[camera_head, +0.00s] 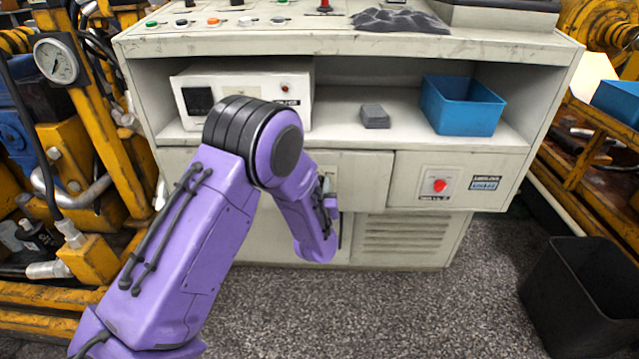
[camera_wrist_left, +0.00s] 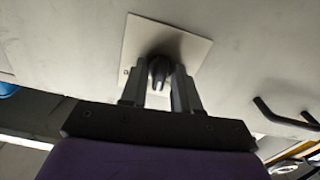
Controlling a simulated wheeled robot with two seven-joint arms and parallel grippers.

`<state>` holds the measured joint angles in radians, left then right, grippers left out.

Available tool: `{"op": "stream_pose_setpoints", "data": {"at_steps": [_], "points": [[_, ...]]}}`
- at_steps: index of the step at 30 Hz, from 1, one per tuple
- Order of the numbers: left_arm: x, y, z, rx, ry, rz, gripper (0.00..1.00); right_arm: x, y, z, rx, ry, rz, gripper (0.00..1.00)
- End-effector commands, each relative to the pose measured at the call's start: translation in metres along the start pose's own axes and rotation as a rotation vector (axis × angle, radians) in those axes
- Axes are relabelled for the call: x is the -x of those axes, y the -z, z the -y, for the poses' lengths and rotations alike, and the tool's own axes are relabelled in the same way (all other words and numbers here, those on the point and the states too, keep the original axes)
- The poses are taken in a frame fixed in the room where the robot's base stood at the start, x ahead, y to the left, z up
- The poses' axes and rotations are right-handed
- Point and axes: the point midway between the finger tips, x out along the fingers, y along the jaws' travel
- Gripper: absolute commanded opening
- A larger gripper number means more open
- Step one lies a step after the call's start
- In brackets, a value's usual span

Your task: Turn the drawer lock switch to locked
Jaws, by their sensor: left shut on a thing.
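The drawer lock switch is a dark knob (camera_wrist_left: 159,70) on a pale square plate (camera_wrist_left: 196,50) on the cabinet front, seen in the left wrist view. My left gripper (camera_wrist_left: 160,88) has its two fingers on either side of the knob and is shut on it. In the head view my purple left arm reaches to the cabinet's middle front panel, and the left gripper (camera_head: 330,192) is mostly hidden by its own wrist. The knob is hidden there, and I cannot read its position or any marking. My right gripper is not in view.
A black handle (camera_wrist_left: 284,116) sticks out beside the plate. A red knob (camera_head: 439,186) is on the right front panel. The shelf holds a blue bin (camera_head: 462,112), a grey block (camera_head: 375,117) and a white instrument (camera_head: 300,82). A black bin (camera_head: 575,300) stands at right; the floor before the cabinet is clear.

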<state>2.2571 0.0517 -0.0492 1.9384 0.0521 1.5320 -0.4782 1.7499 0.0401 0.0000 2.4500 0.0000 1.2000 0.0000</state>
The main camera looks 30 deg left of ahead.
Motion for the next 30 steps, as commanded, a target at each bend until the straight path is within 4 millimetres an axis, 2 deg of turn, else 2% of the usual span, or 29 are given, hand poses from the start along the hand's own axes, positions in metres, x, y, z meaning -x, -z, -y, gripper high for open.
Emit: {"op": "stream_pose_setpoints", "data": {"at_steps": [15, 21, 30], "points": [[0.000, 0.000, 0.000, 0.458, 0.000, 0.002, 0.00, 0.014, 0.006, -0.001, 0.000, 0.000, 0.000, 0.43], [0.000, 0.000, 0.000, 0.578, 0.001, 0.001, 0.00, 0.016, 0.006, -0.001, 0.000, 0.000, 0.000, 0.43], [0.000, -0.001, 0.000, 0.670, -0.001, 0.002, 0.00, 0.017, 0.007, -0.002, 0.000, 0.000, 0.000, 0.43]]}}
